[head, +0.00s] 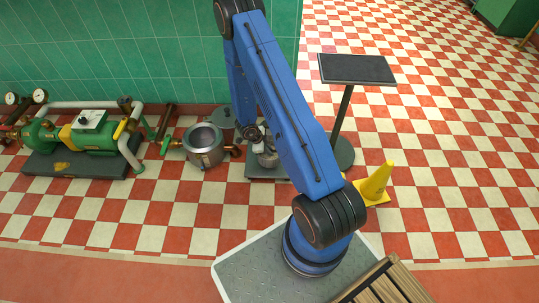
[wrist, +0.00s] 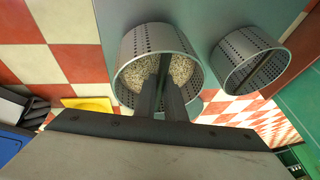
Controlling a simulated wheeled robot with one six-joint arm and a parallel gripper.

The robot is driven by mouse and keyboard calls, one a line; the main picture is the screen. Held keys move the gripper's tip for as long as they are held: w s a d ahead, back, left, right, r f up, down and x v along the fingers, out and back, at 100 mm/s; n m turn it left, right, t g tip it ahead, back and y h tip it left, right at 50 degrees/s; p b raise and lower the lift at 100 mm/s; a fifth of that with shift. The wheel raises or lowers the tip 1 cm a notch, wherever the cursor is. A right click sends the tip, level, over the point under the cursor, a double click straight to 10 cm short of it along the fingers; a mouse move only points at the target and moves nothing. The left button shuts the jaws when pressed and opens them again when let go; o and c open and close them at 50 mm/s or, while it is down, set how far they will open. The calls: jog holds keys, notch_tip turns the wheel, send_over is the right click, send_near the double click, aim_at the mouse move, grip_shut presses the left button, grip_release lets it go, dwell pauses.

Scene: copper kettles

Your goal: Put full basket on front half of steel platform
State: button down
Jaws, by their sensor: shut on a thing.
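In the wrist view a perforated steel basket (wrist: 160,38) is full of pale grain-like pieces. A grey flat surface (wrist: 203,14) shows behind the baskets, likely the steel platform. In the head view a low grey platform (head: 253,168) lies on the floor, partly hidden by my arm. I cannot tell whether the full basket touches it.
A round steel pot (head: 205,158) with a green-handled valve stands left of the platform. A green pump set (head: 95,138) is farther left along the tiled wall. A dark-topped stand (head: 355,69) and a yellow cone (head: 375,182) are on the right. The checkered floor in front is clear.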

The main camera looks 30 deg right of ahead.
aim_at(269, 158)
jog(key=shift+f, duration=1.4)
jog(key=shift+f, duration=0.15)
jog(key=c, duration=1.8)
grip_release()
jog(key=shift+c, duration=0.2)
